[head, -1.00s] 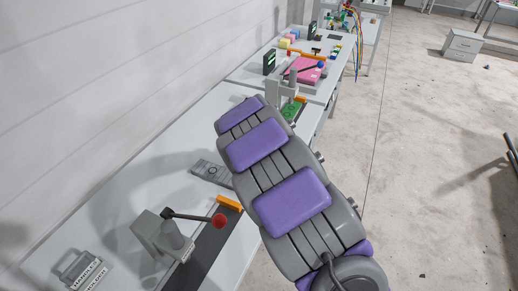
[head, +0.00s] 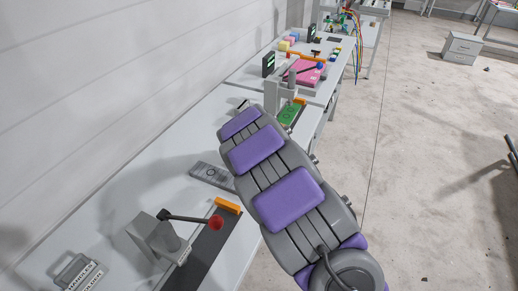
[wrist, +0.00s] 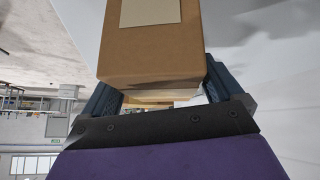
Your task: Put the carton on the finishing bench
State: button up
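The brown carton (wrist: 150,52) fills the top middle of the wrist view, with a pale label on its face. My gripper (wrist: 157,84) has one dark finger on each side of the carton, and both appear to press against it. In the head view my own grey and purple arm stretches over the benches and hides the carton and nearly all of the gripper. A white-topped bench (head: 110,195) runs along the wall beneath the arm. I cannot tell which bench is the finishing bench.
A lever press with a red knob (head: 215,223) stands on the near bench, by a grey plate (head: 212,175) and a labelled holder (head: 80,275). A farther bench holds a pink block (head: 305,74) and a dark display (head: 268,64). The floor at right is open, with a drawer cabinet (head: 461,47).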

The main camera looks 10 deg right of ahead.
jog(key=shift+o, duration=0.4)
jog(key=shift+a+r, duration=0.1)
jog(key=shift+a, duration=0.05)
jog(key=shift+s+r, duration=0.2)
jog(key=shift+r, duration=0.05)
jog(key=p+v, duration=0.3)
jog(key=v, duration=0.8)
jog(key=s+d+r+g, duration=0.2)
jog(key=s+d, duration=0.1)
jog(key=s, duration=0.6)
jog(key=s+d+r+g, duration=0.2)
jog(key=s+r, duration=0.1)
jog(key=s, duration=0.6)
jog(key=s+a+n+g+y, duration=0.1)
jog(key=s+g, duration=0.4)
jog(key=s, duration=2.2)
jog(key=shift+s+a+r+n+y, duration=0.25)
jog(key=shift+s+a+n+y, duration=0.15)
jog(key=shift+a+y, duration=0.4)
